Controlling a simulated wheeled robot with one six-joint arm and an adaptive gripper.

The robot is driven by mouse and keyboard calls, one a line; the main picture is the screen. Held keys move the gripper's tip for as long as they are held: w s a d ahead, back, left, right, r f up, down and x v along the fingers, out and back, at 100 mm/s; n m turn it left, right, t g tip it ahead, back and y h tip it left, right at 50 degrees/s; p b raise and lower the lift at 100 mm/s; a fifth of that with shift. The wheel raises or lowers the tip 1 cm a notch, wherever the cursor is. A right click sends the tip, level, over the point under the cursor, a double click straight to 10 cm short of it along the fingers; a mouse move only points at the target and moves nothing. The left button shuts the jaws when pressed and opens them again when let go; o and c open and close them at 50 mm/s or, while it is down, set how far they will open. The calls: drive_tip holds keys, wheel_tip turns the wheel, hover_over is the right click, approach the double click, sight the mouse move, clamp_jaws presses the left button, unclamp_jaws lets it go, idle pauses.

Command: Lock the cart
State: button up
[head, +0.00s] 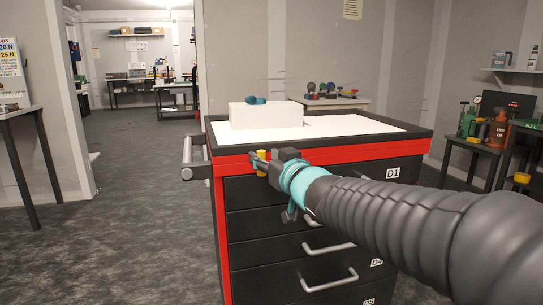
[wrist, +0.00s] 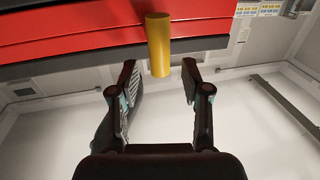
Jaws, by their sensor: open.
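The cart (head: 318,139) is a black drawer cabinet with a red band under its top edge and labelled drawers. A yellow cylindrical knob (head: 262,160) sticks out of the red band near the front left corner. The same yellow knob shows in the wrist view (wrist: 158,45), in line with the gap between my fingertips. My gripper (wrist: 160,68) is open, with one finger on each side of the gap and nothing held. In the head view my gripper (head: 272,169) is right at the knob and hides part of the cart front. I cannot tell whether the fingers touch it.
A white block (head: 265,115) with a small teal object (head: 256,100) on it stands on the cart top. A push handle (head: 187,172) juts from the cart's left side. Side tables stand left and right. The floor (head: 130,215) left of the cart is clear.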

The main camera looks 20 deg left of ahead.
sight(263, 156)
drive_tip(key=shift+x, duration=1.5)
clamp_jaws()
